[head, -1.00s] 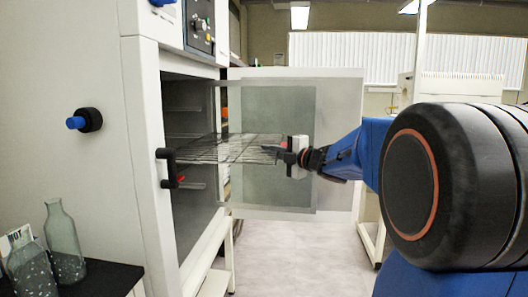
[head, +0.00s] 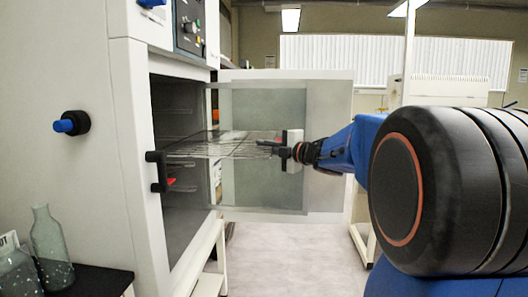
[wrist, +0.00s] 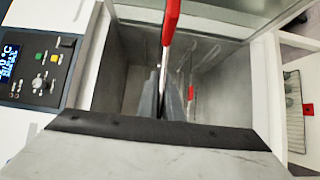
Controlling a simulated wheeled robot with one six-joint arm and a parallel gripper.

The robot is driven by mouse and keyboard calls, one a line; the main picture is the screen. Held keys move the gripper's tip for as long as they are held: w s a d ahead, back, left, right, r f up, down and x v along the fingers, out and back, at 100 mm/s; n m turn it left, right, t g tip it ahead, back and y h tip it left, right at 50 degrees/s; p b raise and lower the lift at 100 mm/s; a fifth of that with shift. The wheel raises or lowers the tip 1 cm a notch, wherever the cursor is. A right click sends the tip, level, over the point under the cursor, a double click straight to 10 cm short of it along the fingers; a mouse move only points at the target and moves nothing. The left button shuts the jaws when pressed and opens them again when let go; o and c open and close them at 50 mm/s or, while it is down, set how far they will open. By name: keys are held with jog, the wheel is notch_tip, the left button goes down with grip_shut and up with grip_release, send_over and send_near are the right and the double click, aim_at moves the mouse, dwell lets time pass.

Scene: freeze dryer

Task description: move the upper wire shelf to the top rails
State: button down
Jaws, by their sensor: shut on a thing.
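The wire shelf (head: 225,146) is a thin metal grid, roughly level, sticking out of the open chamber (head: 180,115) of the freeze dryer in the head view. My gripper (head: 284,150) is shut on its outer edge. The shelf's inner end is at the chamber mouth; exactly how far in it reaches is hard to tell. Faint rails (head: 178,110) show on the chamber wall above shelf height. In the wrist view, my gripper's dark fingers (wrist: 161,95) point into the grey chamber; the shelf is not clear there.
The glass door (head: 262,185) stands open behind the shelf. A black handle (head: 157,171) is on the chamber's near front edge. A red marker (wrist: 191,92) shows inside the chamber in the wrist view. Glass bottles (head: 52,250) stand on the dark bench at lower left.

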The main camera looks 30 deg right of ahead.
notch_tip(320, 180, up, 12)
jog(key=shift+f, duration=0.2)
dwell(1.2)
jog(key=shift+a, duration=0.1)
dwell(0.5)
jog(key=w+a, duration=0.6)
jog(key=a, duration=0.2)
dwell(0.9)
jog(key=w+a, duration=0.4)
jog(key=a, duration=0.1)
jog(key=shift+a, duration=0.3)
dwell(0.7)
jog(key=shift+f, duration=0.5)
dwell(0.4)
